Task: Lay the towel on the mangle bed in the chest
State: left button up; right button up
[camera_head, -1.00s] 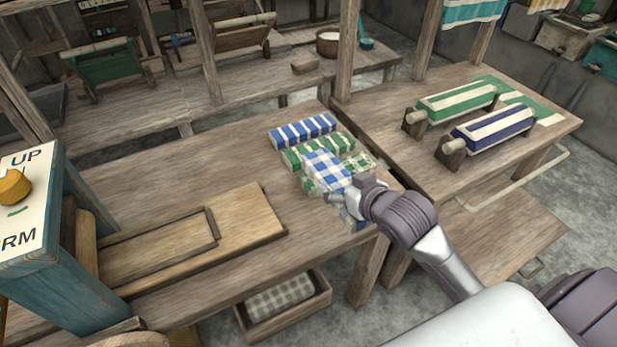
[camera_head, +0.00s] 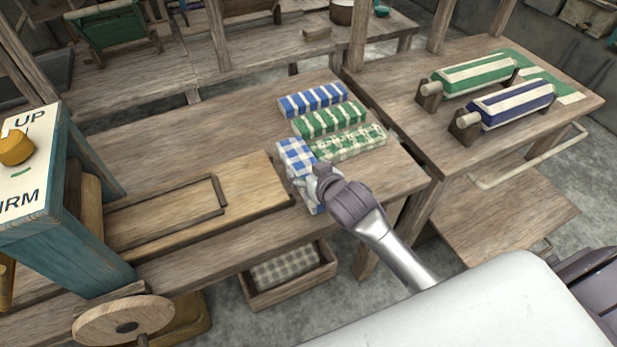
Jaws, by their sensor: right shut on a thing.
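My right gripper (camera_head: 322,183) is shut on a blue-and-white checked towel (camera_head: 294,153), at the near end of the row of folded cloths. The towel hangs over both sides of the fingers; the gripper hides part of it. The mangle bed (camera_head: 160,215) is a flat wooden board with a raised frame, left of the towel and apart from it. The mangle chest (camera_head: 75,215) is a teal box at the left, with a yellow knob and lettering partly reading "UP" and "RM". My left gripper is not in view.
Folded cloths lie beyond the towel: blue striped (camera_head: 313,100), green striped (camera_head: 329,119) and green checked (camera_head: 348,142). A crate (camera_head: 290,290) with a grey checked cloth stands below the table. A wooden wheel (camera_head: 124,320) is at the lower left. Two cloth rollers (camera_head: 476,73) stand on the right table.

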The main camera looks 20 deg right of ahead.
jog(key=shift+f, duration=1.55)
jog(key=shift+f, duration=0.15)
jog(key=o, duration=0.9)
jog(key=shift+o, duration=0.2)
